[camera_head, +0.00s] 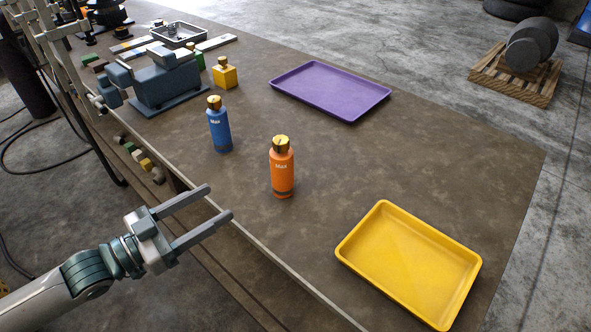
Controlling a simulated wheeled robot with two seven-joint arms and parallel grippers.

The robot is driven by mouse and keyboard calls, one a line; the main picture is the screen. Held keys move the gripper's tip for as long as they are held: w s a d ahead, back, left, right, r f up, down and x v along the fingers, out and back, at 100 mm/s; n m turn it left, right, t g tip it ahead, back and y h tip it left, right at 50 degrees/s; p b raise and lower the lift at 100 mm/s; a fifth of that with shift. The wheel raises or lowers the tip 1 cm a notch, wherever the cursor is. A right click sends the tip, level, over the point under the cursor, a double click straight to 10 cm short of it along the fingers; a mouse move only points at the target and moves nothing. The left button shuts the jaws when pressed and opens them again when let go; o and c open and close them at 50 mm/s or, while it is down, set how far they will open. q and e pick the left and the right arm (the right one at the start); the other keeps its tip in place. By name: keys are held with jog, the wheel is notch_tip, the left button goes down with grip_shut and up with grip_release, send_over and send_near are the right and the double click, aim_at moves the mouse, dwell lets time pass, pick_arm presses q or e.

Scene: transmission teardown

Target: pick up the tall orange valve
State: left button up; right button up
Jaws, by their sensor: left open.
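The tall orange valve (282,170) stands upright on the brown table, with a gold top and a dark band near its base. A similar blue valve (219,127) with a gold top stands upright behind it and to the left. My left gripper (221,202) is open and empty at the table's near edge. Its two fingers point right, toward the orange valve, with a clear gap between fingertips and valve. My right gripper is out of the picture.
A yellow tray (385,212) lies at the front right and a purple tray (377,96) farther back, both empty. A short yellow valve (225,76) stands near a blue-grey vise (167,84). The table (420,155) is bare between the orange valve and the trays.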

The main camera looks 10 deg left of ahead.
aim_at(282, 172)
pick_arm(q)
jog(key=shift+s+d+r+h, duration=0.3)
jog(key=shift+s+d+r, duration=0.2)
jog(key=shift+d+r, duration=0.2)
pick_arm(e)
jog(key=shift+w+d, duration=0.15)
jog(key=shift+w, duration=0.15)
pick_arm(q)
jog(key=shift+a, duration=0.1)
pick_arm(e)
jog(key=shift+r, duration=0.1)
pick_arm(q)
jog(key=shift+w, duration=0.1)
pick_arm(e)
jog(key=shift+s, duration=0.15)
pick_arm(q)
jog(key=p+x, duration=0.3)
jog(key=x, duration=0.8)
jog(key=shift+d+r+p, duration=0.1)
jog(key=shift+d+p, duration=0.1)
jog(key=shift+p, duration=0.15)
jog(key=shift+w+d, duration=0.3)
jog(key=shift+w, duration=0.05)
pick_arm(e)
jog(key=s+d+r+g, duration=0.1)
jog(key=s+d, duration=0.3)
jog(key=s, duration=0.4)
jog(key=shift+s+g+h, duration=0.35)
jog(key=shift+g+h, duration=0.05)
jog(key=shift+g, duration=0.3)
